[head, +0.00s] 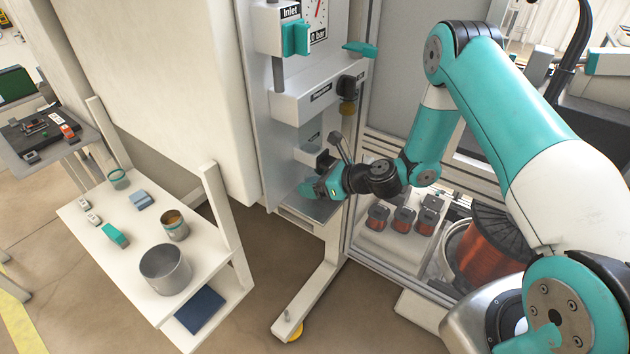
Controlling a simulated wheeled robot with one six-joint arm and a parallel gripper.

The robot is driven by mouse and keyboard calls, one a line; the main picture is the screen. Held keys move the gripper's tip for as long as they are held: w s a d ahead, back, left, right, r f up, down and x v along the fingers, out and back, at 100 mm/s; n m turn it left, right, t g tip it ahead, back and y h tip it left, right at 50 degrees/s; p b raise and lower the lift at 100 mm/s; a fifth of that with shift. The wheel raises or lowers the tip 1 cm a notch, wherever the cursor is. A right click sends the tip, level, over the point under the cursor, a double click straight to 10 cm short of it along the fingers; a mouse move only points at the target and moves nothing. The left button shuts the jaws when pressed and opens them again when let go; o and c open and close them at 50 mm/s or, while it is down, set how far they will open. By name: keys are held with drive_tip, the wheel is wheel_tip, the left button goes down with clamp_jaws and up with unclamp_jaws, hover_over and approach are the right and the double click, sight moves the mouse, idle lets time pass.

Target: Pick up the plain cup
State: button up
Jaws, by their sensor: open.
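A plain grey metal cup (165,271), wide and with no band, stands upright at the front of the white cart on the left. A smaller cup with a teal band and something brown inside (175,226) stands just behind it. Another small cup with a teal rim (118,179) stands at the cart's far end. My gripper (310,189) is at the white cabinet in the middle, over a small grey ledge, well right of the cart and apart from the cups. It is open; its fingertips are small and partly hard to make out.
The white cart (85,240) also carries a blue block (141,200), a teal item (115,235) and small white pieces. Its upright post (222,215) stands between the cups and my gripper. Copper spools (400,220) sit behind the frame on the right.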

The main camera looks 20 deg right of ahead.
drive_tip(key=shift+c, duration=0.5)
drive_tip(key=c, duration=1)
drive_tip(key=shift+o, duration=0.2)
drive_tip(key=shift+r+b, duration=0.15)
drive_tip(key=shift+b, duration=0.2)
